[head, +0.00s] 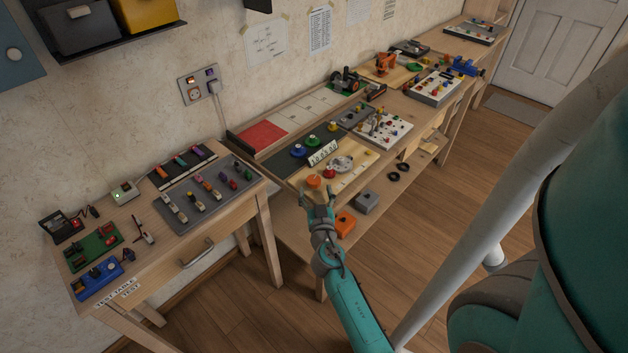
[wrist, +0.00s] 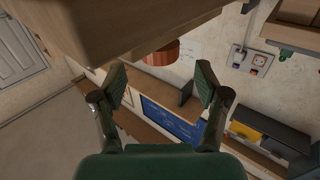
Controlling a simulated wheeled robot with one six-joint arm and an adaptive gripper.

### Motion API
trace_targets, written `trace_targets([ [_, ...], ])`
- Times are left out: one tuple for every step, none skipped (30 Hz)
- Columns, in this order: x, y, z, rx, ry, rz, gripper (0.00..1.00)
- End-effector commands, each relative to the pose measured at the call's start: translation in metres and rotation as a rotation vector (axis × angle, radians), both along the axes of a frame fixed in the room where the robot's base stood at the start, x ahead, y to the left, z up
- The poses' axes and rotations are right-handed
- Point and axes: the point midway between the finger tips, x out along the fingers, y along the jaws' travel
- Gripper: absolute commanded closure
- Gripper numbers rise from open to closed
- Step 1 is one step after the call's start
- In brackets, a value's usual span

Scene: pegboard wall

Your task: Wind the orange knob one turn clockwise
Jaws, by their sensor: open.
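The orange knob (head: 314,182) is a squat round knob at the near left end of a light wooden panel on the long bench. In the wrist view the orange knob (wrist: 165,53) shows beyond the fingertips, between them in picture width, and partly hidden by a wooden edge. My gripper (head: 318,196) is open and empty, just in front of the knob in the head view. In the wrist view my gripper (wrist: 160,83) has its two pads wide apart, with nothing between them. I cannot tell the exact gap to the knob.
A red knob (head: 329,173) and a silver dial (head: 342,163) sit close by on the same panel. A number strip (head: 322,153) stands behind them. An orange box (head: 345,223) and a grey box (head: 366,202) lie on the lower shelf. A side table (head: 215,232) stands left.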

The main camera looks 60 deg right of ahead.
Motion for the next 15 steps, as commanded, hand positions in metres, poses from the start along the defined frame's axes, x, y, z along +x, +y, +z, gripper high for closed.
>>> trace_targets([
  [0.006, -0.009, 0.001, -0.001, -0.002, -0.002, 0.26],
  [0.009, -0.012, 0.0, 0.0, -0.002, -0.002, 0.26],
  [0.013, -0.018, 0.001, -0.002, -0.001, -0.002, 0.26],
  [0.015, -0.021, 0.001, -0.002, -0.001, -0.001, 0.26],
  [0.018, -0.024, 0.001, 0.0, -0.001, -0.001, 0.26],
  [0.021, -0.028, 0.001, 0.0, -0.001, 0.0, 0.26],
  [0.023, -0.031, 0.001, -0.001, -0.001, 0.0, 0.26],
  [0.025, -0.033, 0.0, -0.001, 0.0, 0.0, 0.26],
  [0.027, -0.036, 0.0, -0.001, 0.001, 0.0, 0.26],
  [0.028, -0.038, 0.0, -0.001, 0.001, 0.0, 0.26],
  [0.029, -0.039, 0.0, -0.001, -0.001, 0.0, 0.26],
  [0.03, -0.041, 0.0, 0.0, 0.0, 0.0, 0.26],
  [0.031, -0.042, 0.0, 0.001, -0.001, 0.0, 0.26],
  [0.031, -0.042, 0.0, 0.001, -0.001, 0.0, 0.26],
  [0.032, -0.043, 0.0, 0.0, 0.0, 0.0, 0.26],
])
